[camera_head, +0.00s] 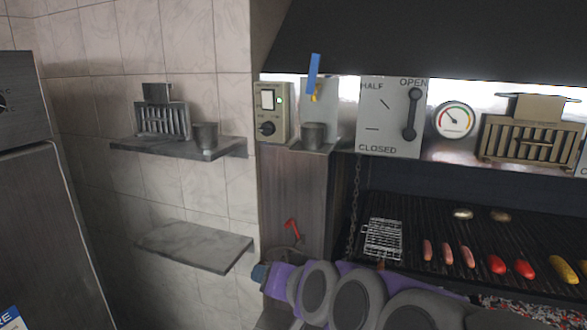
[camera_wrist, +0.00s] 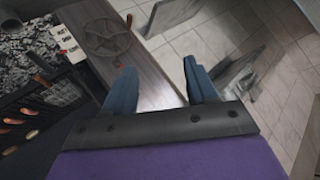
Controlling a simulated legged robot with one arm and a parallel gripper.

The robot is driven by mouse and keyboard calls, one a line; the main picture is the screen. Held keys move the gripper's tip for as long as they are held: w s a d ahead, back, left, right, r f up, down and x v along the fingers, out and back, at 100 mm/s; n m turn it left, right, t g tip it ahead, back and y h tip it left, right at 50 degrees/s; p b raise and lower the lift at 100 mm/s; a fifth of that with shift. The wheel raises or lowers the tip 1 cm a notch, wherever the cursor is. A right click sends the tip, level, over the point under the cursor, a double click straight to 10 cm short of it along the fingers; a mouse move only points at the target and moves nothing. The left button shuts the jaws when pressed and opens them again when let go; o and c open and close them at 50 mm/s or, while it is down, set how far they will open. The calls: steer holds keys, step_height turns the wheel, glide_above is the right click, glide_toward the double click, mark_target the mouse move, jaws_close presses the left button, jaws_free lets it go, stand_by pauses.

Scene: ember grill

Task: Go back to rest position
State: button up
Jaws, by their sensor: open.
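My gripper shows in the wrist view (camera_wrist: 160,92) as two blue fingers spread apart with nothing between them. In the head view my purple and grey arm lies across the bottom. In the wrist view, beyond the fingers, are the cabinet panel and pale tiles. A spoked wheel (camera_wrist: 106,38) lies ahead and left of the fingers, apart from them in the picture.
The grill (camera_head: 400,210) on the right carries sausages, red and yellow pieces and a wire rack (camera_head: 383,239). A lever panel (camera_head: 390,117) and gauge (camera_head: 453,119) are above.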

steer(key=s+d+f+n+g+h+b, duration=0.1)
steer(key=s+d+f+g+h+b, duration=0.1)
steer(key=s+d+f+g, duration=0.45)
steer(key=s+d+f+g+h+b, duration=0.1)
steer(key=s+d+f+h, duration=0.15)
steer(key=s+f, duration=0.7)
steer(key=s+d+f+g+h+b, duration=0.1)
steer(key=s+d+f+g+b, duration=0.1)
steer(key=s+d+f+g, duration=0.2)
steer(key=s+d+f, duration=0.3)
steer(key=s+d, duration=0.1)
steer(key=s, duration=0.3)
steer(key=shift+s+f, duration=0.15)
steer(key=shift+s, duration=0.15)
steer(key=shift+g+h, duration=0.25)
